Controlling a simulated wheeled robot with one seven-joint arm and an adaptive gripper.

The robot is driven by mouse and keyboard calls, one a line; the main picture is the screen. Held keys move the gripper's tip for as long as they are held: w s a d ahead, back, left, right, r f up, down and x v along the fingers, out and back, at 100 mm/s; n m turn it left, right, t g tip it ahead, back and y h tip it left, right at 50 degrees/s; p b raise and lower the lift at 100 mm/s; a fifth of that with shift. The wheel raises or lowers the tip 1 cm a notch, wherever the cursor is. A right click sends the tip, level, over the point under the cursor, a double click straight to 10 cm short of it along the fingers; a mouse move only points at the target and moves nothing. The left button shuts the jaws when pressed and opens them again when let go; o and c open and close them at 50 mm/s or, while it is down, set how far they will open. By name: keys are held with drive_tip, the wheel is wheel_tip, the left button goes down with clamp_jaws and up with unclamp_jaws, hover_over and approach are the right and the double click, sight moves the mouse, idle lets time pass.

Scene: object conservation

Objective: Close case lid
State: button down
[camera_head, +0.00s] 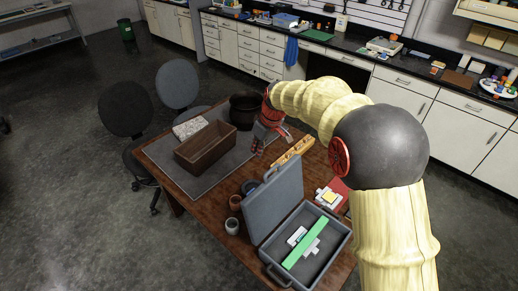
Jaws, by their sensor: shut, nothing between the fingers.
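A grey case (343,243) stands open at the near right of the wooden table. Its lid (274,203) stands up, hinged along the left side of the base. Inside the base lie a green bar-shaped item (306,242) and small white pieces. My gripper (273,147) is shut and empty. It is over the far part of the table, beyond the lid and apart from it. Its fingertips are small and partly hard to make out here.
A brown open box (206,147) and a dark pot (243,111) stand on a grey mat. Several small cups (232,226) stand just left of the lid. A yellowish long item (293,151) and a red item with a yellow top (328,197) lie beyond the case.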

wheel_tip(320, 180, down, 6)
drive_tip(key=s+d, duration=0.1)
drive_tip(key=shift+s+d, duration=0.25)
drive_tip(key=shift+d, duration=0.05)
drive_tip(key=shift+d, duration=0.1)
idle(0.5)
